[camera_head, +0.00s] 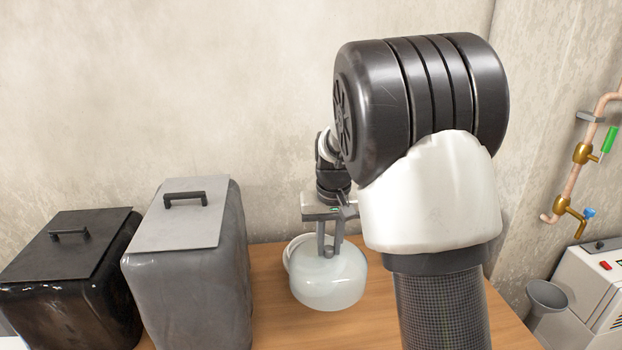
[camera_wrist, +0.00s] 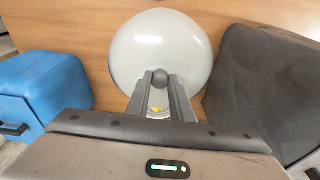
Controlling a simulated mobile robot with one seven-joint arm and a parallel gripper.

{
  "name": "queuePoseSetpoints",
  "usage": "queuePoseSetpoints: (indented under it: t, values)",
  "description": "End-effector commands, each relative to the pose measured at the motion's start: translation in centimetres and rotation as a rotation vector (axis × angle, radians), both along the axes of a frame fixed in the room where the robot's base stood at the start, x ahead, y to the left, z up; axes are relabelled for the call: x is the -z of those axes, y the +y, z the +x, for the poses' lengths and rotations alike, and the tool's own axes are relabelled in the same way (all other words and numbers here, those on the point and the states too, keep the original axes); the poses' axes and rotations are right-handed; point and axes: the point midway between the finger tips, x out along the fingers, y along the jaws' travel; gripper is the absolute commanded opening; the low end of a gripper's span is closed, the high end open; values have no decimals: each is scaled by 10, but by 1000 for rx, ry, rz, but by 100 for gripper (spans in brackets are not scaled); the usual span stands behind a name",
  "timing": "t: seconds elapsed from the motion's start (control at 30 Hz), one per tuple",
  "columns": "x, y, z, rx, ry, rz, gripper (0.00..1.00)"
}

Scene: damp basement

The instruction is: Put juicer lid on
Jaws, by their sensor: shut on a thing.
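The juicer lid (camera_wrist: 160,45) is a pale, smooth, round dome with a dark grey ball knob. My gripper (camera_wrist: 160,84) is shut on that knob, with a finger on each side of it. In the head view, my gripper (camera_head: 329,250) points down onto the pale, glassy rounded lid (camera_head: 328,285) above the wooden table. A white curved rim or handle (camera_head: 289,254) shows at its left rear; I cannot tell what it belongs to. No separate juicer body is clearly visible, and I cannot tell whether one is under the lid.
A grey lidded container (camera_head: 190,275) and a black lidded one (camera_head: 70,270) stand at left. The wrist view shows a blue box (camera_wrist: 45,90) on the other side. The wooden table (camera_head: 268,270) has a narrow bare strip between the grey container and the lid. A wall stands behind.

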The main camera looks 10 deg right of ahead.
Motion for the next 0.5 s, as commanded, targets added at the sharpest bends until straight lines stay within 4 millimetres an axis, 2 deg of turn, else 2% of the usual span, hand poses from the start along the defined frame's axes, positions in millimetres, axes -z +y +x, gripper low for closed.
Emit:
queuePoseSetpoints:
  t: [0.03,0.2,0.3,0.4,0.5]
  values:
    - [-22,-1,24,15,2,-2,0]
    - [-44,3,94,78,4,0,0]
    - [-50,4,126,118,5,0,0]
    - [-52,3,149,157,5,1,0]
    - [-52,1,163,185,3,0,0]
